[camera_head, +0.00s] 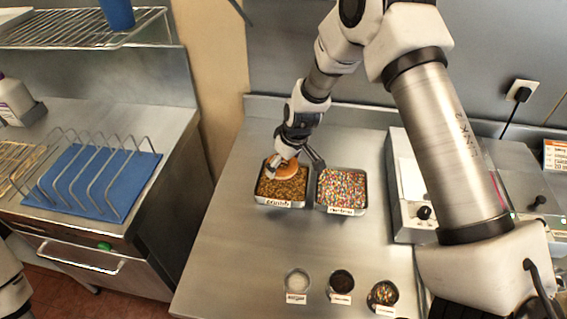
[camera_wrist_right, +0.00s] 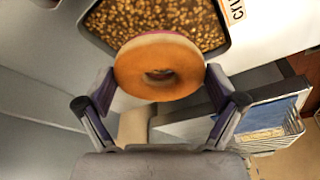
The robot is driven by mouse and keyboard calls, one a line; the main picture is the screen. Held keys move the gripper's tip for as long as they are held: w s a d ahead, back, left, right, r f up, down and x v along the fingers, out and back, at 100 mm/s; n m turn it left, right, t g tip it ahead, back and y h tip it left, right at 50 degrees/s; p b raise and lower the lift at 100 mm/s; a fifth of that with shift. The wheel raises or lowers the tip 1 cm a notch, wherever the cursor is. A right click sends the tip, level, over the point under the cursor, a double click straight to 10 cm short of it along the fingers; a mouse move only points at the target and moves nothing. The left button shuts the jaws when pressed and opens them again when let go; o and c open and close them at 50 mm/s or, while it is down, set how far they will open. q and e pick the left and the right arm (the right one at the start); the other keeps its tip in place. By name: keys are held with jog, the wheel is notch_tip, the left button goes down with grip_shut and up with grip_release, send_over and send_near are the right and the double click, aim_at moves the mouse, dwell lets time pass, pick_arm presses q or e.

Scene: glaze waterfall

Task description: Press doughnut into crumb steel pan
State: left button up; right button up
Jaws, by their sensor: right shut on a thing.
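My right gripper (camera_head: 296,160) is shut on an orange-brown doughnut (camera_head: 287,169) at the crumb steel pan (camera_head: 257,201). In the right wrist view the doughnut (camera_wrist_right: 128,72) lies flat between the two fingers (camera_wrist_right: 160,92), its hole visible and a pinkish edge showing at its far side. It overlaps the near edge of the pan there. The brown crumbs (camera_head: 283,188) fill the pan and also show in the right wrist view (camera_wrist_right: 150,18). I cannot tell whether the doughnut's underside touches the crumbs. My left gripper is not in view.
A pan of coloured sprinkles (camera_head: 342,188) stands close to the right of the crumb pan. Small bowls (camera_head: 297,281), (camera_head: 341,285), (camera_head: 382,295) stand at the front. A white appliance (camera_head: 404,180) is on the right. A blue tray with a wire rack (camera_head: 95,180) is left. The mid-table is clear.

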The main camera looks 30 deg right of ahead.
jog(key=shift+r+p, duration=1.55)
jog(key=shift+r, duration=0.5)
